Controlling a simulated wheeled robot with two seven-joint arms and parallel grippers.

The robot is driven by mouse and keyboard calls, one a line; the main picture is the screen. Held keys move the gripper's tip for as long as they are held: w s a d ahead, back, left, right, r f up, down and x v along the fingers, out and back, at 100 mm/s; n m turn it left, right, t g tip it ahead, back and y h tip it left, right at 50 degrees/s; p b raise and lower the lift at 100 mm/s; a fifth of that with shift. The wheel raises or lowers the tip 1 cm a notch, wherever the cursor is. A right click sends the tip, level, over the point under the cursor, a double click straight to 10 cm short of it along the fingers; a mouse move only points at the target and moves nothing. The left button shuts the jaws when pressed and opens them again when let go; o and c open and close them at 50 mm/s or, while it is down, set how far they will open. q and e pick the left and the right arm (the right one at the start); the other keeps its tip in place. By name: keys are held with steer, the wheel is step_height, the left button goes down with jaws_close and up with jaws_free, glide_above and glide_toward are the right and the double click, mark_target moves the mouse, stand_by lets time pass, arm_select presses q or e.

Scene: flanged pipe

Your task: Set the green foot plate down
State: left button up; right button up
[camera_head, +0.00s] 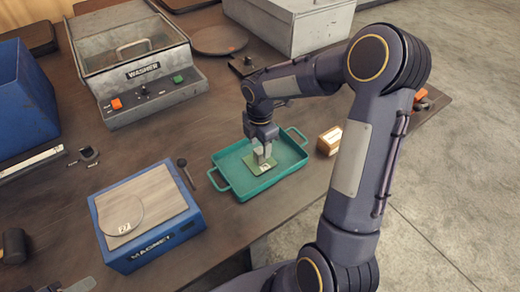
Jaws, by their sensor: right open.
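The green foot plate (254,169) lies flat in the teal tray (290,163), with a small pale label on it. My right gripper (263,158) points down over the plate, its fingers at or just above a pale upright part on it. The jaws are open, though the gap between the fingers is too small to make out. I cannot tell whether the fingers touch the plate. My left gripper does not show.
A blue magnet box (155,250) with a round disc on top stands left of the tray. The washer machine (140,75) is behind it. A dark rod with a knob (186,174) lies between tray and magnet box.

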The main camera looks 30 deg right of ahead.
mark_target(260, 150)
step_height(260, 150, up, 8)
steer(key=s+a+r+m+t+y, duration=0.1)
steer(key=s+r+m, duration=0.2)
steer(key=s+m, duration=0.15)
steer(key=s+a+r+m+t, duration=0.1)
steer(key=s+r+m, duration=0.3)
steer(key=s, duration=0.2)
steer(key=s+a+f+m+t+y, duration=0.1)
steer(key=s+a+m, duration=0.4)
steer(key=s+m, duration=0.6)
steer(key=m+t+y, duration=0.1)
steer(key=t, duration=0.1)
steer(key=shift+s+a+f+t+y+p, duration=0.2)
steer(key=shift+s+a+t+y+p, duration=0.1)
steer(key=shift+s+y, duration=0.1)
step_height(260, 150, up, 4)
steer(key=p, duration=0.3)
steer(key=shift+f+p, duration=0.2)
steer(key=shift+p, duration=0.1)
